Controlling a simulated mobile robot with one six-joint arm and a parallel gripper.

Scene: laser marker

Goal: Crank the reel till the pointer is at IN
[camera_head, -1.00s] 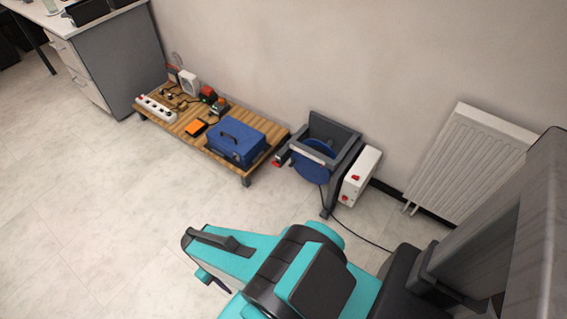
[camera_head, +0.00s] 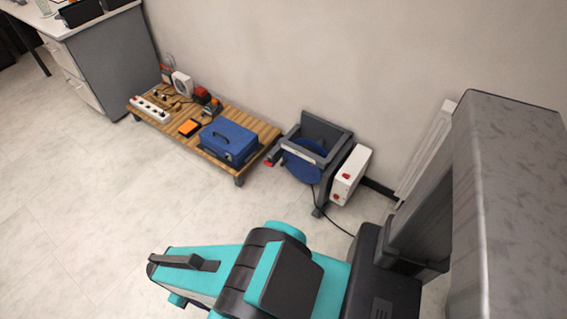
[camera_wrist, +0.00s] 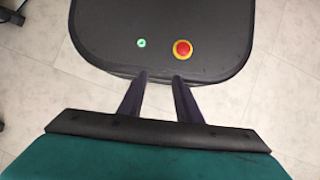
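The reel (camera_head: 303,165) is a blue drum in a dark grey frame on the floor against the wall. A red crank knob (camera_head: 268,163) shows on its left side. The pointer and any IN mark are too small to make out. In the wrist view my gripper (camera_wrist: 159,76) shows two dark fingers apart with nothing between them. It hangs over my own dark base, which carries a red button and a green light. In the head view my arm is folded in the foreground, well short of the reel, and the gripper's fingertips are not clearly seen.
A white box (camera_head: 350,175) with red parts stands right of the reel, and a cable runs along the floor. A low wooden pallet table (camera_head: 238,170) left of it holds a blue toolbox (camera_head: 229,141) and a power strip (camera_head: 150,108). A radiator (camera_head: 425,150) is partly hidden. Floor at left is clear.

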